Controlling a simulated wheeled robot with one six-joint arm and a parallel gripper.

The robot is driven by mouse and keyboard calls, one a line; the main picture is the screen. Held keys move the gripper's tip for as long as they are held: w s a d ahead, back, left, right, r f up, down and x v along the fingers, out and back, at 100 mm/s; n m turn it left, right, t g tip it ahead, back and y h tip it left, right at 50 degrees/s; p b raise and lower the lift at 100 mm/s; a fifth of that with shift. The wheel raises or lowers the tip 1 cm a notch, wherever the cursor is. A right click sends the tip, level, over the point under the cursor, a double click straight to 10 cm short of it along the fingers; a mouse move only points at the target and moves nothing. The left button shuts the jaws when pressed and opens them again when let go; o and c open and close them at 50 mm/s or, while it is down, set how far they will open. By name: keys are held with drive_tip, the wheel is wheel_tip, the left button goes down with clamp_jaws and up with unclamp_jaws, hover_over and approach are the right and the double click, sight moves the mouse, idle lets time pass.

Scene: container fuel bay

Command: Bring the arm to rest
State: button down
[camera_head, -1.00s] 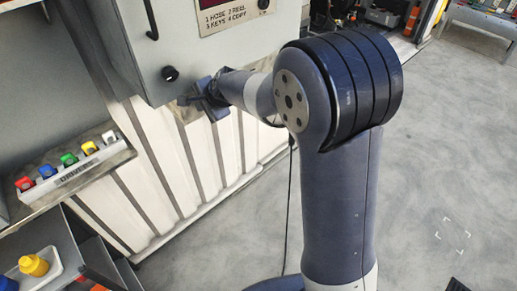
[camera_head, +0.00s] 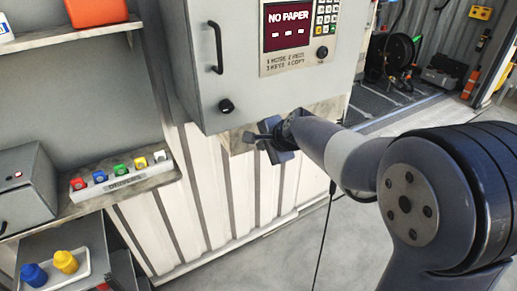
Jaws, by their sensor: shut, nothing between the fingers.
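My gripper (camera_head: 268,139) is at the end of my arm, just below the grey cabinet (camera_head: 240,75) and in front of the white ribbed wall panel. Its fingers are shut with nothing between them. My arm reaches in from the right, bent at a large dark joint at the right edge. I cannot tell whether the gripper touches the cabinet's underside or the ledge by it.
The cabinet has a handle, a black knob (camera_head: 226,106) and a display (camera_head: 288,24) reading "NO PAPER". A "DRIVERS" rack (camera_head: 122,184) with several coloured blocks sits on the left shelf. Blue and yellow pots stand on a tray lower left. A hose reel (camera_head: 398,55) stands at the back.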

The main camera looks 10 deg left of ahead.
drive_tip(key=v, duration=0.5)
drive_tip(key=shift+s+d+r, duration=0.15)
drive_tip(key=shift+s, duration=0.05)
drive_tip(key=shift+w, duration=0.1)
